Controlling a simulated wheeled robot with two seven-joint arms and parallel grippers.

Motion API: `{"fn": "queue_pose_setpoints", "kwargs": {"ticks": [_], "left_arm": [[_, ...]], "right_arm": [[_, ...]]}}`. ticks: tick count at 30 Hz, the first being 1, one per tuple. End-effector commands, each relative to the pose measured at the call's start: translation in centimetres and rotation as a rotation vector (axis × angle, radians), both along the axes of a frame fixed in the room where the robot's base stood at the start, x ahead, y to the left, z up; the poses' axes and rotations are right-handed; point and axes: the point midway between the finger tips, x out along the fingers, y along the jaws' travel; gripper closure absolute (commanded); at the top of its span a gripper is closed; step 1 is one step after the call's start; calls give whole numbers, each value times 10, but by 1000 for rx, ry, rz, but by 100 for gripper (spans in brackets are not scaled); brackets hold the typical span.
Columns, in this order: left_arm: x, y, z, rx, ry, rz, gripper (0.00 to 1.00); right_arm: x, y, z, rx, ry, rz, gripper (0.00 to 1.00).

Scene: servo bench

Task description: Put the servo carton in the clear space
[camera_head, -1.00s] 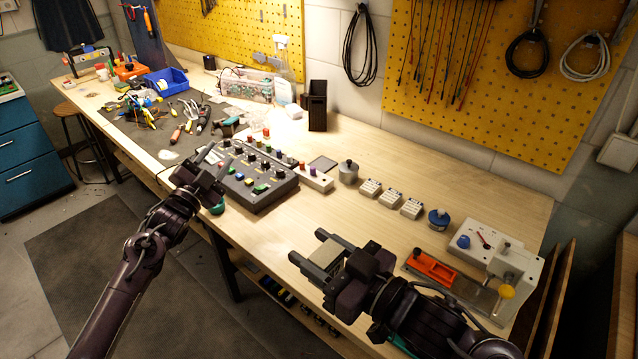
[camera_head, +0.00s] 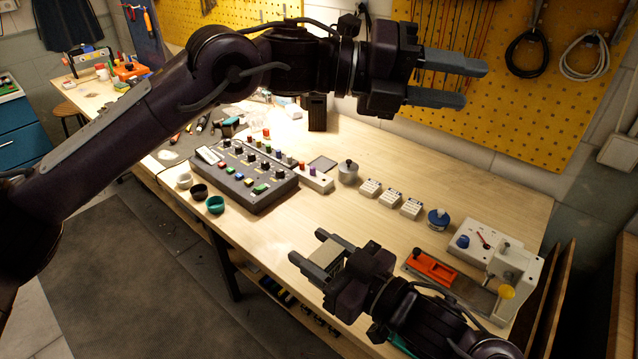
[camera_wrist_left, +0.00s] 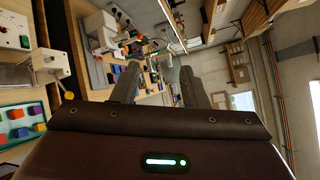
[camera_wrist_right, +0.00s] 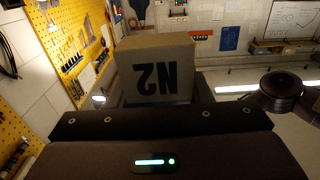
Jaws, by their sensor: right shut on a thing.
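The servo carton (camera_wrist_right: 157,72), a tan box with "N2" printed upside down in the right wrist view, sits between the fingers of my right gripper. In the head view my right gripper (camera_head: 307,246) is shut on the carton (camera_head: 325,256) over the front part of the bench (camera_head: 290,225). My left gripper (camera_head: 473,84) is raised high before the pegboard, its fingers apart and empty. The left wrist view also shows its spread fingers (camera_wrist_left: 158,75). Bare wood lies between my right gripper and the row of small white boxes (camera_head: 390,197).
A control panel (camera_head: 247,178) and several small cups (camera_head: 215,204) stand left of the bare wood. A metal weight (camera_head: 348,172), a blue round piece (camera_head: 438,219), an orange tool (camera_head: 433,268) and a gauge device (camera_head: 485,245) stand right. My left arm hides the back left.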

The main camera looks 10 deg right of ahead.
Motion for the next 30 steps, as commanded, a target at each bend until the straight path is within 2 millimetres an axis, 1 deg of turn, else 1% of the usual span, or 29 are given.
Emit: {"fn": "queue_pose_setpoints", "kwargs": {"ticks": [1, 3, 4, 7, 10, 12, 14, 17, 18, 21, 24, 27, 30], "left_arm": [[-20, -6, -4, 72, -68, -41, 60], [-42, -9, -18, 176, -148, -93, 60], [-50, -10, -24, 221, -180, -111, 60], [-70, -3, -47, 378, -281, -163, 60], [-80, 11, -69, 541, -371, -195, 60], [-81, 26, -83, 656, -427, -206, 60], [-80, 41, -93, 755, -469, -207, 60], [-73, 71, -103, 916, -525, -192, 60], [-70, 83, -105, 976, -541, -181, 60], [-60, 113, -106, 1104, -568, -146, 60], [-53, 137, -103, 1198, -580, -110, 60], [-50, 153, -100, 1256, -585, -84, 60], [-47, 161, -99, 1286, -585, -70, 60]], "right_arm": [[0, 0, 0, 0, 0, 0, 78], [0, 0, 0, 1, -1, 0, 78], [0, 0, 0, 0, 0, 0, 78], [0, 0, 0, 0, 0, 0, 78], [0, 0, 0, 1, -1, 0, 78], [0, 0, 0, 1, -1, 0, 78], [0, 0, 0, 0, 0, 0, 78], [0, 0, 0, 1, -1, 0, 78], [0, 0, 0, 1, -1, 0, 78], [0, 0, 0, 1, -1, 0, 78], [0, 0, 0, 1, -1, 0, 78], [0, 0, 0, 1, -1, 0, 78], [0, 0, 0, 1, -1, 0, 78]]}}
